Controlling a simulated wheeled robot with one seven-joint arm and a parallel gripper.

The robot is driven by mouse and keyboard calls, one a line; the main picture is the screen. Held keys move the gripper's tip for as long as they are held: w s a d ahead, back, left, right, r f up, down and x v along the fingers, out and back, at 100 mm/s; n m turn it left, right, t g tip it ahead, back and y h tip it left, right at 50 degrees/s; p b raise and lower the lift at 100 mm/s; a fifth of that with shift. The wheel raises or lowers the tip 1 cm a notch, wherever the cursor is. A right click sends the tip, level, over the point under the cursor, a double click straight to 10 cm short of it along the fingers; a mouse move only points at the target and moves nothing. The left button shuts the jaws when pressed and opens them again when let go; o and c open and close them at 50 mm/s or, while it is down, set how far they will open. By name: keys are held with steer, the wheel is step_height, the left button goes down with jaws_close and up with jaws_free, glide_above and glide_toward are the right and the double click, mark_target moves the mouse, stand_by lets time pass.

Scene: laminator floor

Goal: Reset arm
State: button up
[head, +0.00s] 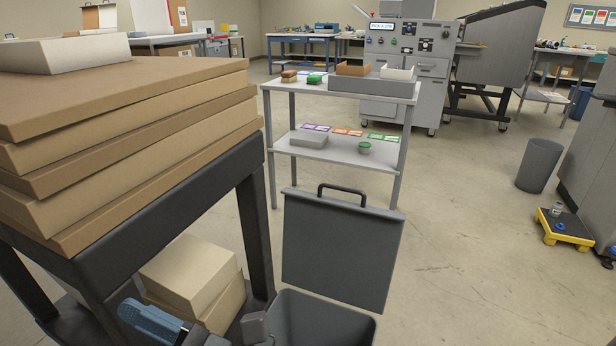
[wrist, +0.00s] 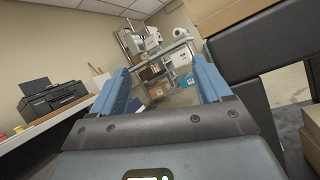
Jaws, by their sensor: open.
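My gripper is open and empty. In the wrist view its two blue fingers (wrist: 165,92) stand apart with nothing between them. In the head view part of my gripper (head: 150,322) shows at the bottom left, in front of the dark stand and next to the open grey bin (head: 325,318). The bin's lid (head: 340,252) stands upright with a black handle on top. The wrist view is tilted and looks across the room toward a shelf with boxes.
A dark stand (head: 180,205) bears stacked brown boards (head: 140,140) at the left; cartons (head: 190,275) sit under it. A grey two-shelf cart (head: 340,152) stands behind the bin. A yellow dolly (head: 565,228) and grey wastebasket (head: 538,163) stand right. Floor at centre right is clear. A printer (wrist: 52,97) shows.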

steer(key=s+d+m+t+h, duration=0.1)
steer(key=d+m+t+h, duration=0.65)
steer(key=m, duration=0.75)
steer(key=s+d+m+t+h, duration=0.1)
steer(key=d+m+t+h, duration=0.3)
steer(key=d+m+t, duration=0.65)
steer(key=s+d+f+m+g+h, duration=0.2)
steer(key=s+d+f+m+h, duration=0.15)
steer(key=s+d+m, duration=0.4)
steer(key=s+d+f+m+g+h, duration=0.2)
steer(key=s+d+f+m+h, duration=0.15)
steer(key=s+d+m, duration=0.4)
steer(key=s+d+f+m+g+h, duration=0.2)
steer(key=s+d+m+h, duration=0.25)
steer(key=d+m, duration=0.4)
step_height(320, 180, up, 13)
steer(key=p, duration=1.3)
step_height(320, 180, down, 18)
steer(key=b, duration=1.8)
steer(key=shift+d+f, duration=0.15)
steer(key=shift+d, duration=0.25)
steer(key=shift+s, duration=0.1)
